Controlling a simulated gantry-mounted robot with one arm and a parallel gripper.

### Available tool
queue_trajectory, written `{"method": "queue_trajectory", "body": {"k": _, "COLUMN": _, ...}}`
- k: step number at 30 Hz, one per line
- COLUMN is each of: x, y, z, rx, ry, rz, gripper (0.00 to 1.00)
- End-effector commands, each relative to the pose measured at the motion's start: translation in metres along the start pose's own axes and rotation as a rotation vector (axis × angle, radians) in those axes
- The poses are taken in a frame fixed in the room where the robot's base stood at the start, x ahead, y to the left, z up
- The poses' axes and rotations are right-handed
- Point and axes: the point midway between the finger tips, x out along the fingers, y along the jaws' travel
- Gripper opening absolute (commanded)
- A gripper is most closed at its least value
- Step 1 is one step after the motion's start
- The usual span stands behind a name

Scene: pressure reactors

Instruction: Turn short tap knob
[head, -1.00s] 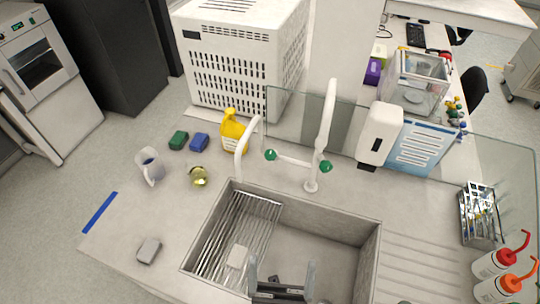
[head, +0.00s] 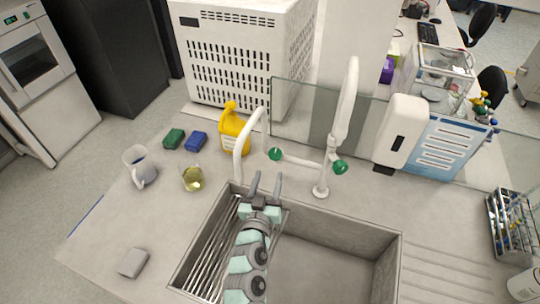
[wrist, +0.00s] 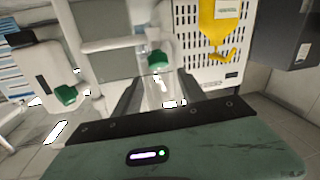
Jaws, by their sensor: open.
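The short tap (head: 240,145) is a white curved spout behind the sink's left part. Its green knob (head: 275,154) is on a white horizontal pipe beside the spout. My gripper (head: 265,180) is open and empty, its two fingers pointing toward that knob from the sink side, with a gap between. In the wrist view the short tap's green knob (wrist: 157,59) shows ahead, between and beyond the fingertips (wrist: 158,82). The tall tap (head: 343,105) stands to the right with its own green knob (head: 340,167), which also shows left in the wrist view (wrist: 66,95).
My arm crosses the grey sink (head: 345,225). A glass screen (head: 300,105) stands behind the taps. A white dispenser (head: 401,130) is at the right.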

Motion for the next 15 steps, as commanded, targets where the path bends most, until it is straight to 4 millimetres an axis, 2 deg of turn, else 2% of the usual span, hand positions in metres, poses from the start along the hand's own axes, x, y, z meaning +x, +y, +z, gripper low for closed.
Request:
{"method": "queue_trajectory", "body": {"k": 5, "x": 0.011, "y": 0.003, "z": 0.001, "rx": 0.0, "ry": -0.008, "rz": 0.013, "gripper": 0.48}}
{"method": "queue_trajectory", "body": {"k": 15, "x": 0.067, "y": 0.003, "z": 0.001, "rx": 0.0, "ry": -0.007, "rz": 0.011, "gripper": 0.48}}
